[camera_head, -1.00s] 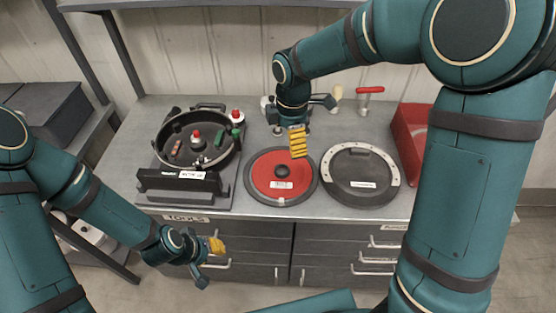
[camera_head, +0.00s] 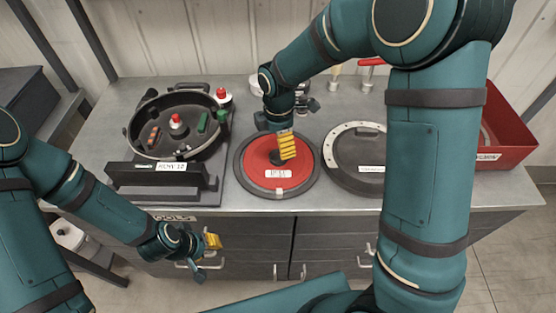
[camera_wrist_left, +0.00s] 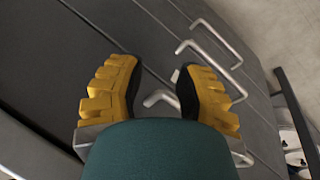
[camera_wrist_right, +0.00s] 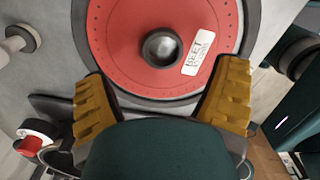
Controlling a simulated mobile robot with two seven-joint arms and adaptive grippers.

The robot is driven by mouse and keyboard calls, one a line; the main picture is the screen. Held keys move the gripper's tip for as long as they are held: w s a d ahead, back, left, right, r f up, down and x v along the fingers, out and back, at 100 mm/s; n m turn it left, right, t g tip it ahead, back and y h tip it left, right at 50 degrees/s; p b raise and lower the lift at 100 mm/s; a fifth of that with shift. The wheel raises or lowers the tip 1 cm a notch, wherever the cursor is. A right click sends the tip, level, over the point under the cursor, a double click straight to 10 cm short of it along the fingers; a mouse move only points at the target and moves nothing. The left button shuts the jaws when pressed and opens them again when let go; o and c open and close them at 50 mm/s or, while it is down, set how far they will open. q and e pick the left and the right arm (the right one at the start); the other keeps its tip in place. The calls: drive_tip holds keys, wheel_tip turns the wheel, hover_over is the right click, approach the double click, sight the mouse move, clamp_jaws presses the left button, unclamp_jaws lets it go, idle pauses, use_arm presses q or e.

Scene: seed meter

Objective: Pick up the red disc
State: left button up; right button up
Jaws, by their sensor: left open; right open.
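The red disc (camera_head: 299,176) lies flat on the grey worktop, with a dark rim, a dark central knob and a white label. In the right wrist view the red disc (camera_wrist_right: 120,40) shows ahead of the fingers, with its knob (camera_wrist_right: 161,48) centred between them. My right gripper (camera_head: 287,147) is open and empty above the disc, near the knob; its yellow fingers (camera_wrist_right: 165,100) are spread wide. Whether they touch the disc is unclear. My left gripper (camera_head: 212,241) is open and empty in front of the cabinet drawers, and its fingers also show in the left wrist view (camera_wrist_left: 158,90).
A round black housing (camera_head: 190,150) with small coloured parts stands left of the disc. A dark round plate with a pale ring (camera_head: 340,138) lies to the right, partly behind my right arm. A red bin (camera_head: 510,140) is at the far right. Drawer handles (camera_wrist_left: 215,38) are near my left gripper.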

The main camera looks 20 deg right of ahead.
sight(278, 160)
drive_tip(key=shift+s+a+f+b, duration=0.1)
drive_tip(key=shift+f+b, duration=0.15)
drive_tip(key=shift+f, duration=1.3)
drive_tip(key=shift+s+f+b, duration=0.1)
drive_tip(key=shift+f+b, duration=0.15)
drive_tip(key=shift+f, duration=1.25)
drive_tip(key=c, duration=1.2)
